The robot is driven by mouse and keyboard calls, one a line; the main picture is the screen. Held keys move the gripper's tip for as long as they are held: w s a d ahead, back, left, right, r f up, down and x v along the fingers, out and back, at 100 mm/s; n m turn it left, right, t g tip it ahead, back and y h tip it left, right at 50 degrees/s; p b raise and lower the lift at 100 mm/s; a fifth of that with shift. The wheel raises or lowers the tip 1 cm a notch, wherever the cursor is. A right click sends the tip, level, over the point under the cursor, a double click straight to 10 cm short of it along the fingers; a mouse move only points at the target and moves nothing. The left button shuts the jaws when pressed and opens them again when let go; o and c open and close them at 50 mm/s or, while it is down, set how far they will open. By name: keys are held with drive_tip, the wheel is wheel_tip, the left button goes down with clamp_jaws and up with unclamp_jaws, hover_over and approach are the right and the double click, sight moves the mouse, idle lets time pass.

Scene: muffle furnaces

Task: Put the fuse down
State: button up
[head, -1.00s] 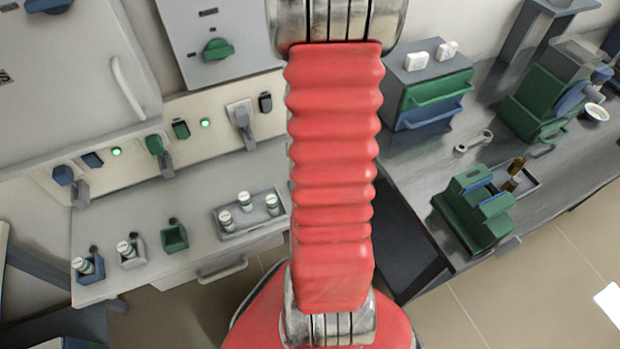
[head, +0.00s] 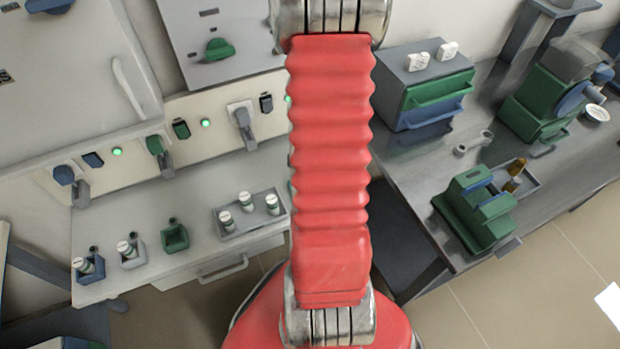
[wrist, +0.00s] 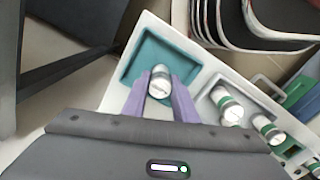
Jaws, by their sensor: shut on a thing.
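In the wrist view a fuse (wrist: 160,82), with a pale cap and a green band, stands between the two lavender fingers of my gripper (wrist: 160,92). The gripper is shut on it. The fuse is over a teal, shallow square tray (wrist: 131,73) with a white rim. I cannot tell whether its lower end touches the tray floor. In the head view my red arm covers the middle, and the gripper and held fuse do not show.
Right of the teal tray, a grey tray (wrist: 205,107) holds similar fuses. A green device (head: 475,215) stands right.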

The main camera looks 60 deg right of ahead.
drive_tip(key=o, duration=1.1)
drive_tip(key=shift+f, duration=0.1)
drive_tip(key=shift+c, duration=0.2)
wheel_tip(320, 180, up, 12)
idle(0.7)
drive_tip(key=w+a+r+t+h, duration=0.1)
drive_tip(key=w+a+r, duration=0.2)
drive_tip(key=a+r, duration=0.4)
drive_tip(key=w+a+r+t, duration=0.1)
drive_tip(key=w+a+r, duration=0.35)
drive_tip(key=a, duration=0.35)
drive_tip(key=s+a+r+t, duration=0.1)
drive_tip(key=a+r, duration=0.3)
drive_tip(key=a, duration=0.4)
drive_tip(key=s+a+r+n+t+y, duration=0.1)
drive_tip(key=s+a+r+t, duration=0.1)
drive_tip(key=a, duration=0.6)
drive_tip(key=shift+s+a+r+n+t, duration=0.15)
drive_tip(key=shift+s+r+n+t, duration=0.15)
drive_tip(key=shift+s+r, duration=0.6)
